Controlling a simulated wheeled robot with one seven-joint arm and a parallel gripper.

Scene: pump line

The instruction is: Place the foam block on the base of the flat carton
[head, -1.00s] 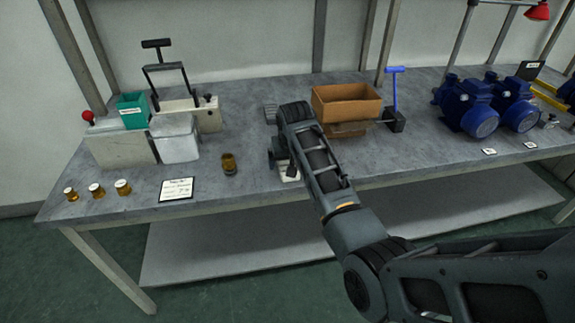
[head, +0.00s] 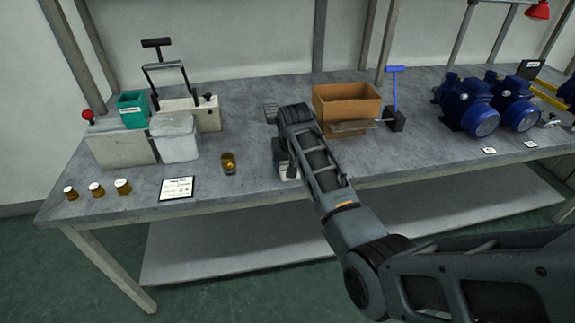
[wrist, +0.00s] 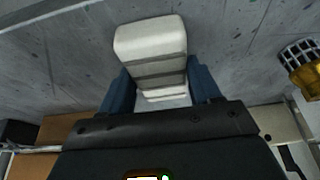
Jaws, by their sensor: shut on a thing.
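The foam block (wrist: 150,40) is a pale white block with darker bands across it in the wrist view. My gripper (wrist: 160,88) is shut on it, with a blue finger on each side. In the head view my arm hides most of the gripper, and a small white part of the block (head: 288,173) shows below it, near the table's front edge. I cannot tell whether the block touches the table. The brown carton (head: 345,92) stands open-topped at the back, to the right of my gripper. Its inner base is mostly hidden by its walls.
An amber glass (head: 228,163) stands left of my gripper. A white lidded tub (head: 176,139), a teal bin (head: 132,110) and several amber jars (head: 96,190) stand farther left. A blue-handled tool (head: 395,95) is close right of the carton. Blue pumps (head: 470,106) stand far right.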

